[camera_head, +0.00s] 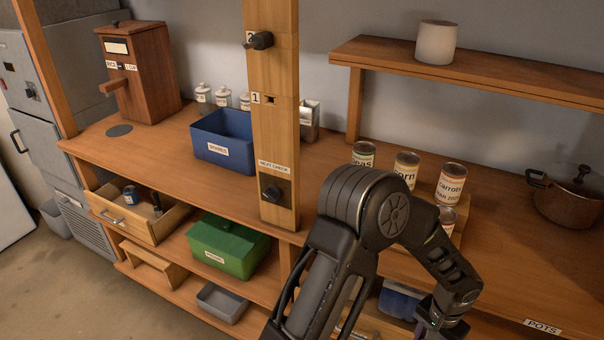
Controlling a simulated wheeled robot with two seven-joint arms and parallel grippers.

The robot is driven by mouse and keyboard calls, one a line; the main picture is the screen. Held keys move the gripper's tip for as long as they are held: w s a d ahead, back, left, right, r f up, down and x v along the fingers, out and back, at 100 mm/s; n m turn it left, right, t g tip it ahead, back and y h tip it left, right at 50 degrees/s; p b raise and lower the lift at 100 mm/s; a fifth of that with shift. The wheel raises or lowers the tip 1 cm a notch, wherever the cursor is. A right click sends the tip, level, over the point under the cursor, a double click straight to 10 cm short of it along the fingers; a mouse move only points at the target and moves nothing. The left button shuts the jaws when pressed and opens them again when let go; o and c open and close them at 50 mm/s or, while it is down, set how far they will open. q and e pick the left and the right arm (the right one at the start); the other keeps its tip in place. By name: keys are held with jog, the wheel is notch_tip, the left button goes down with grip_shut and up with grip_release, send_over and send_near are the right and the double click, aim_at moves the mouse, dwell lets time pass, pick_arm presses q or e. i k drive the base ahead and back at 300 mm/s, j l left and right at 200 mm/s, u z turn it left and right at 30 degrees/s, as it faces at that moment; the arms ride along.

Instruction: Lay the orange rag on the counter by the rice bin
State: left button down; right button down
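The rice bin is likely the tall brown wooden box (141,75) at the counter's left end. It has a slanted lid, a wooden lever on its front and small labels that are hard to read. The wooden counter (185,150) around it is bare in front and to its right, apart from a dark round disc (119,130). I see no orange rag in this view. One of my dark arms, seemingly the right, rises from the bottom and bends down to the right; its gripper is cut off below the frame. My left gripper is not in view.
A blue bin (224,140) and small white jars (203,93) stand right of the wooden box. A wooden post (274,130) rises at the counter's front. An open drawer (140,214) juts out below. Cans (405,171) and a copper pot (568,197) stand at right.

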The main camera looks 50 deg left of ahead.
aim_at(151, 152)
jog(key=k+j, duration=0.2)
jog(key=j, duration=0.35)
jog(key=k+j, duration=0.2)
jog(key=j, duration=0.35)
jog(key=k+j+u, duration=0.1)
jog(key=j, duration=0.45)
jog(key=k+j, duration=0.25)
jog(key=j, duration=0.3)
jog(key=k+j, duration=0.2)
jog(key=j, duration=0.35)
jog(key=k+j+u, duration=0.1)
jog(key=j, duration=0.5)
jog(key=k+j, duration=0.25)
jog(key=j, duration=0.3)
jog(key=k+j, duration=0.15)
jog(key=j, duration=0.45)
jog(key=l+u, duration=0.05)
